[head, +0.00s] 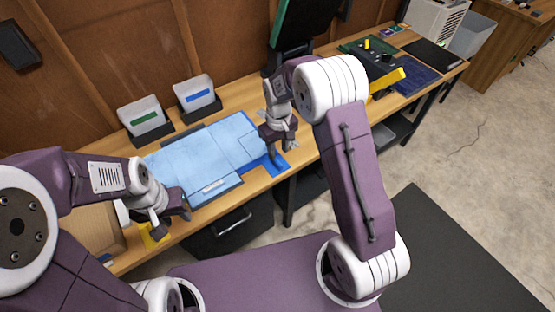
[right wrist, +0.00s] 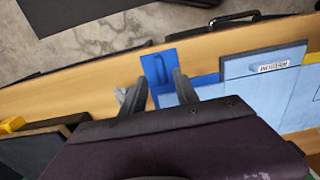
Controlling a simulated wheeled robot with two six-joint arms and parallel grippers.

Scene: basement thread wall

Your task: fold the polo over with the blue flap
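The light blue polo (head: 205,158) lies spread on a folding board on the wooden bench; part of it also shows in the right wrist view (right wrist: 240,108). The blue flap (head: 283,161) sticks out at the polo's right end; its tab with a raised handle shows in the right wrist view (right wrist: 182,55). My right gripper (head: 279,152) is at this tab. In the right wrist view its fingers (right wrist: 162,92) are apart, with blue between them in the picture; contact cannot be told. My left gripper (head: 172,216) appears open and empty near the board's front left corner.
Two bins with green (head: 146,118) and blue (head: 198,96) labels stand behind. A yellow piece (head: 154,236) lies by my left gripper. A black device with a yellow bar (head: 388,82) stands farther right.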

